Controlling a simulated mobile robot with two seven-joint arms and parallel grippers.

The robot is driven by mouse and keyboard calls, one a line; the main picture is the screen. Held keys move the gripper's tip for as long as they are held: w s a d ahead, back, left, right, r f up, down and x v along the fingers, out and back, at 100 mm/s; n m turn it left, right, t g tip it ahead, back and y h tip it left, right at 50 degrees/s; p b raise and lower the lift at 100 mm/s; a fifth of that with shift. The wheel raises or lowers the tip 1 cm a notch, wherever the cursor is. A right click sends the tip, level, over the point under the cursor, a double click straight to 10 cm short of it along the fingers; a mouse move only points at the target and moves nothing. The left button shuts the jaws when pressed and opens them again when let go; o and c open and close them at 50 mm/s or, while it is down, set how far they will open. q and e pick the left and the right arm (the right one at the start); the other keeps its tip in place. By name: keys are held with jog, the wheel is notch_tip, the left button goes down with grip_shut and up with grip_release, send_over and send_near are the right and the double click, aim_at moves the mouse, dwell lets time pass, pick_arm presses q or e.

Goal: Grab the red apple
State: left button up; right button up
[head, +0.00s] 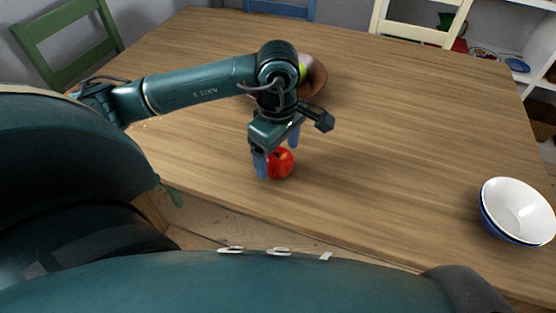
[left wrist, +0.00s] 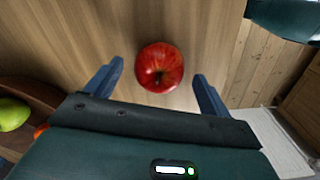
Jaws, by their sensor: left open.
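A red apple (head: 281,163) rests on the wooden table near its front edge. In the left wrist view the red apple (left wrist: 159,67) lies just beyond and between the two fingertips. My left gripper (head: 278,155) is open and points down over the apple. One blue finger stands on the apple's left side and partly covers it in the head view. The open fingers of the left gripper (left wrist: 158,77) also show in the left wrist view, with nothing held. My right gripper is not in view.
A brown bowl (head: 316,77) with green fruit (left wrist: 13,114) stands behind my left wrist. A white and blue bowl (head: 517,210) stands at the table's right. Chairs line the far side.

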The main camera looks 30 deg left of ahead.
pick_arm(q)
notch_tip(320, 180, down, 2)
jog(key=shift+f, duration=0.1)
jog(key=c, duration=1.1)
